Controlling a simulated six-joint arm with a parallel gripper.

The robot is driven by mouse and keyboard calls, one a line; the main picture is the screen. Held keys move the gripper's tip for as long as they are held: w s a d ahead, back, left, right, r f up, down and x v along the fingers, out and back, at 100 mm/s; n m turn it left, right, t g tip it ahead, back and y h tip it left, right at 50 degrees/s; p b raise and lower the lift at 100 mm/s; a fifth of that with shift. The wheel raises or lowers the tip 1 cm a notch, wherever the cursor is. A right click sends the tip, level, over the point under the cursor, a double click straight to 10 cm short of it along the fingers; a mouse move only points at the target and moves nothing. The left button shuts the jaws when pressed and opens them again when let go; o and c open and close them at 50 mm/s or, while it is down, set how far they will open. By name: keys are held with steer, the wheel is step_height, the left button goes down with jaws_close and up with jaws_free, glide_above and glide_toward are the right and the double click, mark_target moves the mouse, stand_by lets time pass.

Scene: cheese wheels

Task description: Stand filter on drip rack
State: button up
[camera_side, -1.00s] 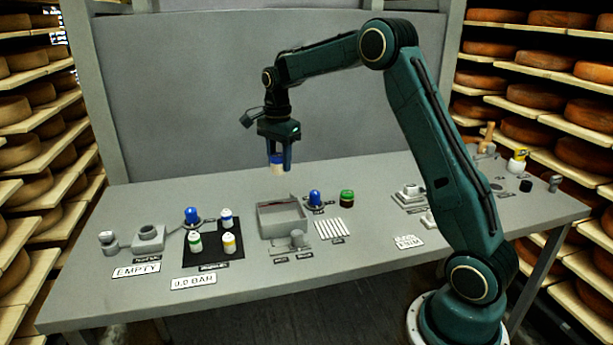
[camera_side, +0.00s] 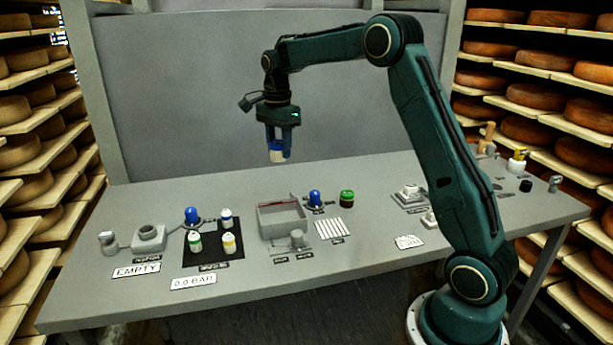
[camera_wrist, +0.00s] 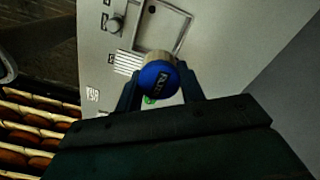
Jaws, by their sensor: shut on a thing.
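My gripper (camera_side: 279,146) is shut on a filter (camera_side: 277,157) with a blue top and a pale body. It holds the filter roughly upright, well above the back part of the bench. In the wrist view the filter's blue cap (camera_wrist: 157,82) faces the camera between my two fingers, and its lettering is hard to read. A patch of white slats (camera_side: 330,228), which looks like the drip rack, lies to the right of the grey tray; it also shows in the wrist view (camera_wrist: 127,62). The held filter is apart from it.
A grey open tray (camera_side: 282,234) stands mid-bench. A black mat (camera_side: 213,256) with several small bottles lies to its left. The back of the bench is clear.

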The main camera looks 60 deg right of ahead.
steer(key=shift+s+d+r, duration=0.1)
steer(key=shift+s+d, duration=0.2)
steer(key=shift+s, duration=0.1)
steer(key=s+d, duration=0.4)
steer(key=s, duration=0.8)
glide_above(332, 227)
step_height(332, 227, down, 16)
steer(key=shift+r, duration=0.15)
steer(key=shift+f, duration=2.1)
steer(key=shift+f, duration=0.2)
steer(key=o, duration=1)
steer(key=shift+o, duration=0.2)
